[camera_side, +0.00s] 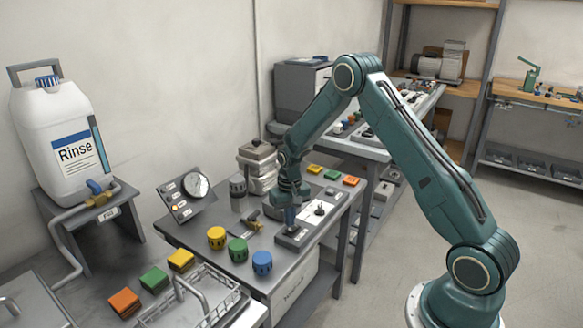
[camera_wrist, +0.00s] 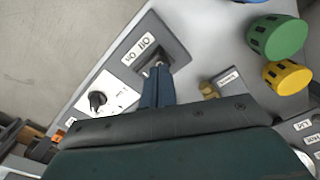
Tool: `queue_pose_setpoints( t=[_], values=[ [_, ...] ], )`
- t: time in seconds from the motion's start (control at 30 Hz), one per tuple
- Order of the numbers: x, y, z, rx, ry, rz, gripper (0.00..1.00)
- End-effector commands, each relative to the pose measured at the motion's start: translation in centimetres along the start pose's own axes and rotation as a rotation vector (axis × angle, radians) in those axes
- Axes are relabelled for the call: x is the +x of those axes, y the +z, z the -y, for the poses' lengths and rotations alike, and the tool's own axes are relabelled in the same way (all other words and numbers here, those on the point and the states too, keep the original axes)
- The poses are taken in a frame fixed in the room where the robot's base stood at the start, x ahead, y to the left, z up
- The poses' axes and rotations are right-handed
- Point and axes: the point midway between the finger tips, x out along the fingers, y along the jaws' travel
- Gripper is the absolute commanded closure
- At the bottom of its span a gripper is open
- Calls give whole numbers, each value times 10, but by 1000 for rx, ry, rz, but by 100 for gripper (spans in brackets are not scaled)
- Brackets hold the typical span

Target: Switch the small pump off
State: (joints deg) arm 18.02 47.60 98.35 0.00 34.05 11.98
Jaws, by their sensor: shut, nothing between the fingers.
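A grey switch plate (camera_side: 296,240) sits on the bench top near its front edge. In the wrist view the plate (camera_wrist: 172,32) carries a label reading OFF and ON. A small dark switch part shows at my fingertips, mostly hidden by them, so its position cannot be told. My gripper (camera_side: 291,228) points down over the plate with its fingers shut and empty. In the wrist view the blue-grey fingertips (camera_wrist: 158,72) are at the switch; whether they touch it is unclear. Beside it is a white panel with a black knob (camera_wrist: 97,99). No label naming the small pump is readable.
Yellow (camera_side: 216,238), green (camera_side: 237,250) and blue (camera_side: 262,263) round caps stand left of the plate. A brass valve (camera_side: 252,221) lies close by. A gauge panel (camera_side: 185,197) and a grey cylinder (camera_side: 238,193) stand behind. Floor at right is clear.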

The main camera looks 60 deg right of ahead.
Motion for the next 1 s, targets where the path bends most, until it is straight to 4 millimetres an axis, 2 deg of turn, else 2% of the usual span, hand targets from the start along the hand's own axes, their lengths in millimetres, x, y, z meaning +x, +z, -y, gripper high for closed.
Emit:
queue_pose_setpoints(
  t=[1.0],
  values=[
    [5,0,0,0,0,1,100]
  ],
)
